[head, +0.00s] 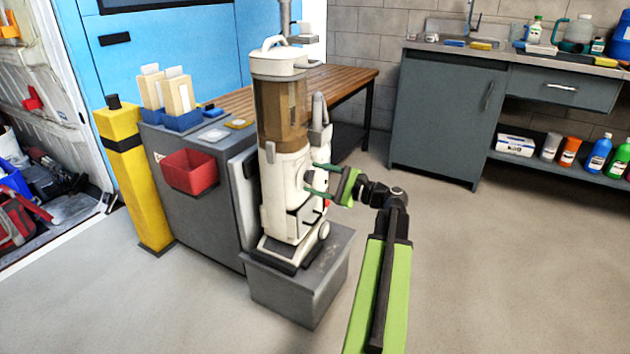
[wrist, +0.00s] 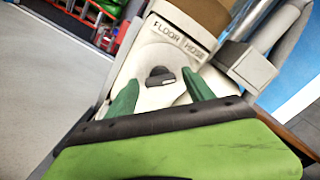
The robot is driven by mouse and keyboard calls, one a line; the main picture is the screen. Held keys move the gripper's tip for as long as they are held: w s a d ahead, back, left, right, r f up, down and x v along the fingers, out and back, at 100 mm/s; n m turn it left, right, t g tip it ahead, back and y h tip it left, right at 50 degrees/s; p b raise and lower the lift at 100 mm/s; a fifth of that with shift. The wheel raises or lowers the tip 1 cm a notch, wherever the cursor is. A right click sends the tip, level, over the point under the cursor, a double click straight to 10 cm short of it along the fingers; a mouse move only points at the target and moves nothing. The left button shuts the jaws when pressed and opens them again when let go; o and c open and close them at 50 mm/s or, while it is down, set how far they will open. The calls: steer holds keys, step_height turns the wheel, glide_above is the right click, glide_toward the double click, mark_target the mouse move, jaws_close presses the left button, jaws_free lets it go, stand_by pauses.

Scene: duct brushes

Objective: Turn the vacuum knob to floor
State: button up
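The white vacuum (head: 290,185) stands upright on a grey block, with a brown see-through bin. In the wrist view, its dark knob (wrist: 158,75) sits on a round pale dial under the labels FLOOR (wrist: 166,29) on the left and HOSE (wrist: 194,50) on the right. The knob's bar lies crosswise, with a pale mark at its right end, on the HOSE side. My gripper (head: 312,180) is at the vacuum's front, fingers toward it. In the wrist view, the gripper's green fingers (wrist: 162,92) are apart, with the knob seen beyond the gap between them; I see no contact.
The grey block (head: 300,285) carries the vacuum. A grey cabinet with a red bin (head: 190,171) and a yellow post (head: 130,175) stand left. A wooden bench (head: 340,82) is behind. A sink counter (head: 450,110) stands back right. The floor at right is clear.

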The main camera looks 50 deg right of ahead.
steer(key=c, duration=1.2)
steer(key=shift+a, duration=0.4)
steer(key=shift+c, duration=0.2)
steer(key=shift+d, duration=0.3)
steer(key=shift+d+n, duration=0.15)
steer(key=shift+n, duration=8.95)
